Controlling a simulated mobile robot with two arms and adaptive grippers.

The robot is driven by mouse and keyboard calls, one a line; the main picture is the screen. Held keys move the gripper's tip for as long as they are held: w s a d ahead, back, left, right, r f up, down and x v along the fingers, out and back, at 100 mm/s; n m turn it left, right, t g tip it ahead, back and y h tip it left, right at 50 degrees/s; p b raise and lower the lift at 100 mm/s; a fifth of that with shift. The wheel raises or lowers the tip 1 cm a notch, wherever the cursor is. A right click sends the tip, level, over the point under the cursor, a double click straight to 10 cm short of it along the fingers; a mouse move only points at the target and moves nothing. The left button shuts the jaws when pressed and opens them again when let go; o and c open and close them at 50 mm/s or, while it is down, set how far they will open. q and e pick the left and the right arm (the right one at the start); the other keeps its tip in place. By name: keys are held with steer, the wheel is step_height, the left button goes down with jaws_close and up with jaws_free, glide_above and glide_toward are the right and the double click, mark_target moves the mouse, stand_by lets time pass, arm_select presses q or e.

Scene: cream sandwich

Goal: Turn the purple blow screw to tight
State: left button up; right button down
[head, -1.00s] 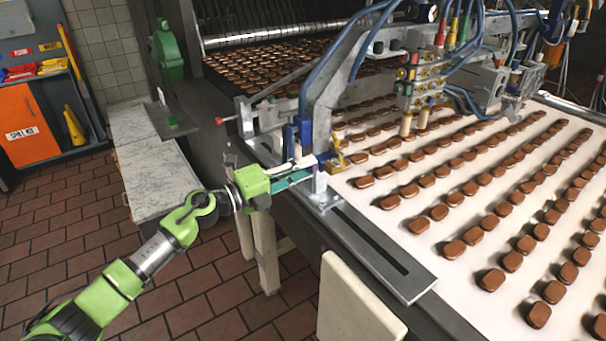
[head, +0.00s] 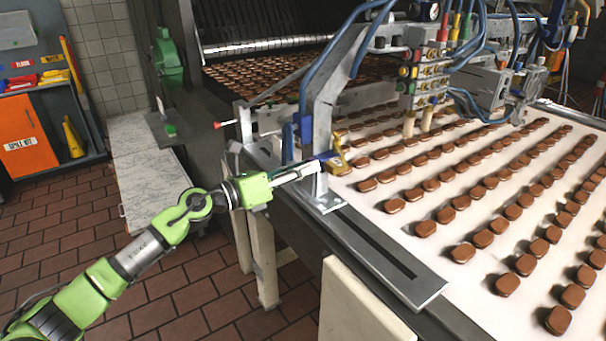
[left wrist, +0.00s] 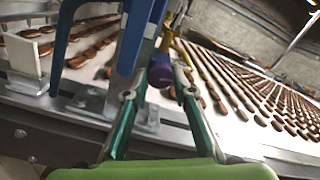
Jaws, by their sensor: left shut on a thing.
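The purple blow screw (left wrist: 160,72) shows as a dark purple knob between the teal fingertips of my left gripper (left wrist: 157,84) in the left wrist view. In the head view it is a small blue-purple piece (head: 326,156) at the foot of the grey metal bracket. My left gripper (head: 308,170) reaches in from the left beside the bracket, its fingers closed on the screw. The fingers hide part of the screw, so how tight it is cannot be seen. My right gripper is not in view.
A yellow-gold fitting (head: 341,158) sits just beyond the screw. The grey bracket (head: 322,115) and a blue upright part (head: 304,128) stand close to my gripper. Rows of brown cream sandwiches lie on the white conveyor (head: 420,275). A marble-topped bench (head: 150,160) stands at the left.

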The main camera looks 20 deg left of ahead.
arm_select(q)
steer(key=shift+f+m, duration=0.1)
steer(key=shift+m, duration=0.4)
steer(key=shift+b, duration=0.3)
steer(key=o, duration=0.8)
steer(key=shift+o, duration=0.2)
steer(key=v, duration=1.2)
